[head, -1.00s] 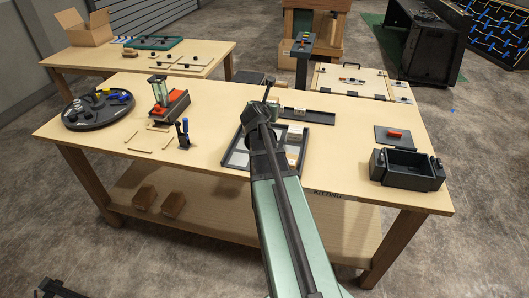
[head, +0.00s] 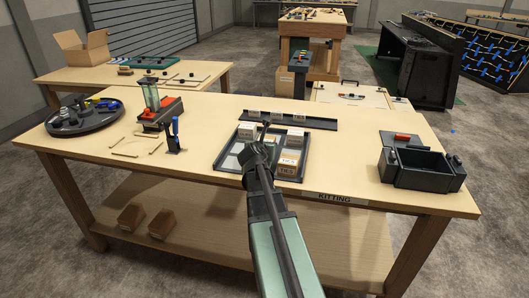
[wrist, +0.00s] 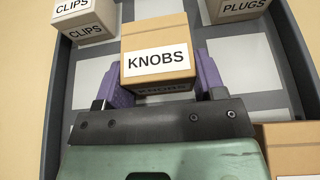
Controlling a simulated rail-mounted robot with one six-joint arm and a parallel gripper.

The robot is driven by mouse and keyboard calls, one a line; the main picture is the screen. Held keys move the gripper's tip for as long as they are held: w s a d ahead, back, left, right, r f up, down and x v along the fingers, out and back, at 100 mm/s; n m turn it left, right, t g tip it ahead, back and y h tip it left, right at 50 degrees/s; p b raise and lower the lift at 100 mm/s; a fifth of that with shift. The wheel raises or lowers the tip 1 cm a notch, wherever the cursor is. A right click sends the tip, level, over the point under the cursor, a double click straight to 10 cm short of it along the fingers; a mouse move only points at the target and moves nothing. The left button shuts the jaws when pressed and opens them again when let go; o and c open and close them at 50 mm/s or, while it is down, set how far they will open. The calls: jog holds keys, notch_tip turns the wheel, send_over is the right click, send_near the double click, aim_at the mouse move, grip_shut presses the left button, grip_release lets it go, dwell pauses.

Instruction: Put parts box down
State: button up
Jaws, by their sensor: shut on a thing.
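A CLIPS box (wrist: 85,22) stands at the upper left of the wrist view and a PLUGS box (wrist: 238,8) at the upper right.
Another tan box (wrist: 288,140) is close at the lower right of the wrist view. A narrow dark rack (head: 318,122) lies behind the tray. A round parts dish (head: 85,118) is at the table's left, a black bin (head: 425,168) at its right. Bare tabletop separates tray and bin.

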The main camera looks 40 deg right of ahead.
jog(key=shift+f, duration=0.25)
jog(key=o, duration=1)
jog(key=shift+r, duration=0.1)
jog(key=shift+c, duration=0.2)
jog(key=shift+r, duration=0.35)
jog(key=p+v, duration=0.4)
jog(key=v, duration=0.8)
jog(key=shift+p, duration=0.35)
jog(key=shift+f, duration=0.1)
